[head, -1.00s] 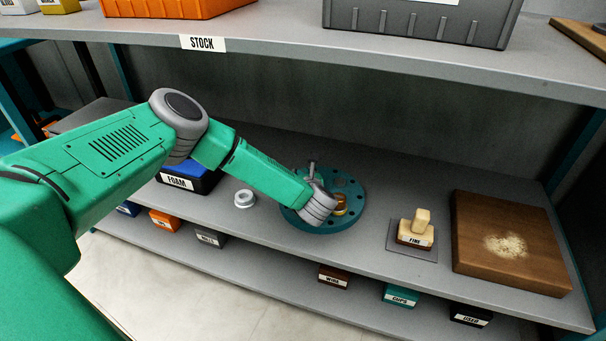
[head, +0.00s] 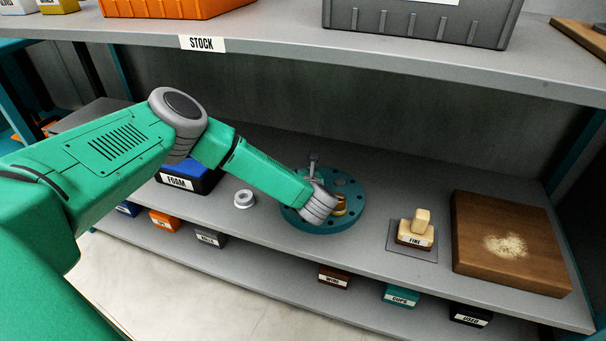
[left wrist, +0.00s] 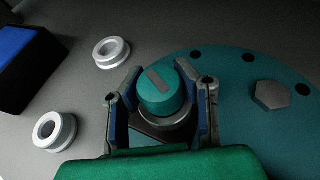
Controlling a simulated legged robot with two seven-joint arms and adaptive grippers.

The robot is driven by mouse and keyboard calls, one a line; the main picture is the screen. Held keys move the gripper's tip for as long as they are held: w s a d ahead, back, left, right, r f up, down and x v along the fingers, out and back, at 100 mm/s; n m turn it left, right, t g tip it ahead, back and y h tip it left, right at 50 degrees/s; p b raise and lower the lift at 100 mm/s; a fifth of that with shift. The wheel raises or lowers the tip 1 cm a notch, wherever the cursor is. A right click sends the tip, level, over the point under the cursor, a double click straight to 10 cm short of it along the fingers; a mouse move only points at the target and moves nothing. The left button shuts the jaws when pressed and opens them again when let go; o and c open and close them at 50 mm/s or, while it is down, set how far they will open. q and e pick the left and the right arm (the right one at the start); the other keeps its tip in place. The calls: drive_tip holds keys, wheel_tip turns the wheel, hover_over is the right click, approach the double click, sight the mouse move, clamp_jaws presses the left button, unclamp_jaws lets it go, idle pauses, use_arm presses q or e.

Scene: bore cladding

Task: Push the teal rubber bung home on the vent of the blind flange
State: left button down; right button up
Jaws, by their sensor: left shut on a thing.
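The teal blind flange (head: 318,226) lies flat on the middle shelf, and its plate with dark bolt holes shows in the left wrist view (left wrist: 238,75). The teal rubber bung (left wrist: 160,92), with a grey bar on its top, stands between the fingers of my left gripper (left wrist: 161,104). My left gripper is shut on it. A metal ring (left wrist: 183,121) shows just below the bung; I cannot tell how deep the bung sits. In the head view my left gripper (head: 314,170) is over the flange and its wrist hides the bung. My right gripper is not in view.
A grey hex head (left wrist: 272,95) and a brass part (head: 341,205) stand on the flange. A pale ring (head: 244,199) and the FOAM bin (head: 187,180) are to the left. The FINE block (head: 416,230) and a brown board (head: 510,243) are to the right. The STOCK shelf (head: 290,53) overhangs.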

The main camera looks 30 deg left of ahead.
use_arm(q)
drive_tip(key=shift+s+r+p, duration=0.2)
drive_tip(key=shift+r+p, duration=0.15)
drive_tip(key=shift+p, duration=0.2)
drive_tip(key=shift+r+p, duration=0.5)
drive_tip(key=shift+r, duration=0.45)
drive_tip(key=shift+w, duration=0.25)
drive_tip(key=shift+f+b, duration=0.75)
drive_tip(key=shift+b, duration=0.15)
drive_tip(key=shift+f, duration=0.65)
drive_tip(key=shift+s+f, duration=0.2)
idle(0.7)
drive_tip(key=shift+r, duration=0.15)
